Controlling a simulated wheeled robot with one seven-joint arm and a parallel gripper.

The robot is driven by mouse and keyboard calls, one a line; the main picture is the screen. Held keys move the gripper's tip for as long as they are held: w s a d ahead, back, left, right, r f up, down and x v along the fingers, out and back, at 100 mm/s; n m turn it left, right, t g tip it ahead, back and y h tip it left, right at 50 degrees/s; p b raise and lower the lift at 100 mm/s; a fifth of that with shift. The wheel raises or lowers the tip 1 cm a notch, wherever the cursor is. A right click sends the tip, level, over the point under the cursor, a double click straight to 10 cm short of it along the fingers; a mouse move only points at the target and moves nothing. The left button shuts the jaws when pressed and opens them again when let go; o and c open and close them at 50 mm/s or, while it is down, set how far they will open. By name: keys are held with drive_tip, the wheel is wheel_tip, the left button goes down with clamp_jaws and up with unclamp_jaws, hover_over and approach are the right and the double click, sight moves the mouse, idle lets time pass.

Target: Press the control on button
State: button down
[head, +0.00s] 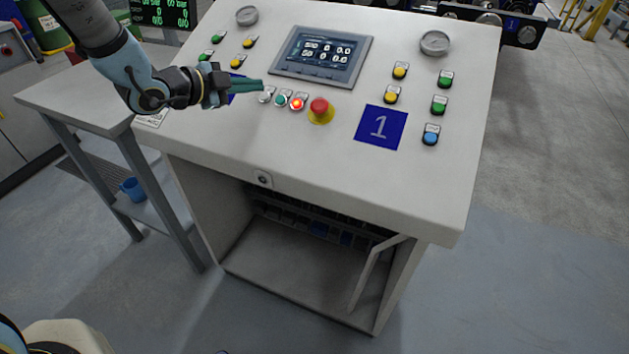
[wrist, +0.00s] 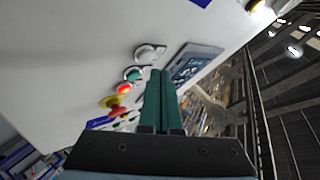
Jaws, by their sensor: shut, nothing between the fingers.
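A row of small controls sits below the screen on the sloped console (head: 300,150): a white button (head: 267,95), a green button (head: 282,100), a lit red button (head: 298,102) and a red mushroom button on yellow (head: 320,109). Their labels are too small to read, so I cannot tell which is control on. My gripper (head: 262,86) is shut and empty, its green fingers pointing at the row's left end near the white button. In the wrist view the fingertips (wrist: 158,73) show beside the white button (wrist: 149,52) and green button (wrist: 133,74); I cannot see contact.
The screen (head: 321,57) lies just behind the row. A side table (head: 75,92) stands at left. The cabinet door (head: 372,275) below hangs open. Floor at right is clear.

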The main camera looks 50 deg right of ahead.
drive_tip(key=shift+f, duration=0.1)
idle(0.3)
drive_tip(key=shift+d+f+b, duration=0.2)
drive_tip(key=shift+f+b, duration=0.1)
drive_tip(key=shift+b, duration=0.25)
drive_tip(key=shift+w+d+f+b, duration=0.1)
drive_tip(key=shift+d+f+b, duration=0.1)
drive_tip(key=shift+f+b, duration=0.3)
idle(0.5)
drive_tip(key=shift+r, duration=0.25)
drive_tip(key=shift+a+r+p, duration=0.4)
drive_tip(key=shift+r+p, duration=0.1)
drive_tip(key=shift+r, duration=0.2)
drive_tip(key=shift+s+a+r+p, duration=0.15)
drive_tip(key=shift+a+r+p, duration=0.35)
drive_tip(key=shift+r, duration=0.4)
drive_tip(key=shift+s+a+r+p, duration=0.1)
drive_tip(key=shift+a+r+p, duration=0.2)
drive_tip(key=shift+r+p, duration=0.5)
drive_tip(key=shift+s+a+r+p, duration=0.15)
drive_tip(key=shift+a+r+p, duration=0.25)
drive_tip(key=shift+r, duration=0.6)
